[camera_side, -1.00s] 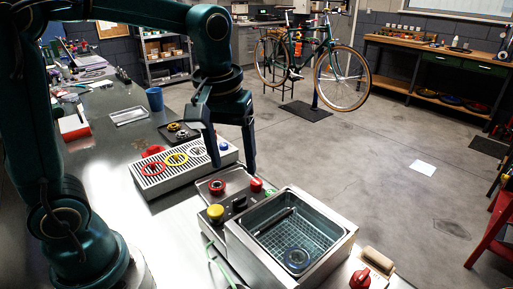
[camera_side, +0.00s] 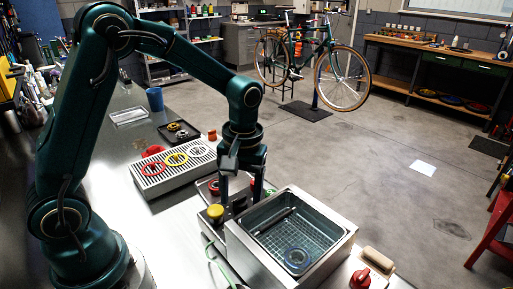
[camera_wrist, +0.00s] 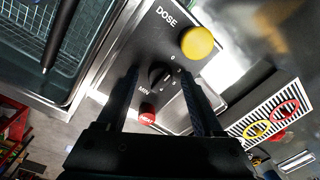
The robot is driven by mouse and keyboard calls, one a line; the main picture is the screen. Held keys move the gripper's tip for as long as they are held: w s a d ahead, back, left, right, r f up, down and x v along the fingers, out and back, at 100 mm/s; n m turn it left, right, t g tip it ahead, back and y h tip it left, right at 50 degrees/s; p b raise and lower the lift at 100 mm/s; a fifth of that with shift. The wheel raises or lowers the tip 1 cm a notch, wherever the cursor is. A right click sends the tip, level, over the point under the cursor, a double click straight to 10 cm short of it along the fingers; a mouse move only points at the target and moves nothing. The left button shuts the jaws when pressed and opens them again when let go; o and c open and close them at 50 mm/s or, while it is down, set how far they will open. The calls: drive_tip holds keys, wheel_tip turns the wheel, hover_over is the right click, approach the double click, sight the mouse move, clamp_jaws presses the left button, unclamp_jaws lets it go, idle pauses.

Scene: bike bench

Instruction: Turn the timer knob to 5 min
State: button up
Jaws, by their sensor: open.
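The timer knob (camera_wrist: 160,75) is a small black knob on a dark control panel (camera_wrist: 178,62), beside the lettering MIN and a few small scale marks. Its setting is too small to read. My gripper (camera_wrist: 161,78) is open in the wrist view, with one finger on each side of the knob; I cannot tell whether they touch it. In the side view my gripper (camera_side: 242,201) points down at the panel on the front of the metal basin unit and hides most of the knob area.
The basin (camera_side: 298,235) with a mesh basket adjoins the panel. A slotted rack (camera_side: 160,182) with coloured rings stands behind, left. A red knob (camera_side: 361,279) is at front right.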

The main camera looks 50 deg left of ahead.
clamp_jaws()
drive_tip(key=m, duration=0.4)
drive_tip(key=shift+m, duration=0.3)
drive_tip(key=m, duration=0.4)
drive_tip(key=shift+s+m+t, duration=0.1)
drive_tip(key=shift+m+t, duration=0.2)
drive_tip(key=m, duration=0.9)
drive_tip(key=shift+a, duration=0.1)
drive_tip(key=shift+m, duration=0.4)
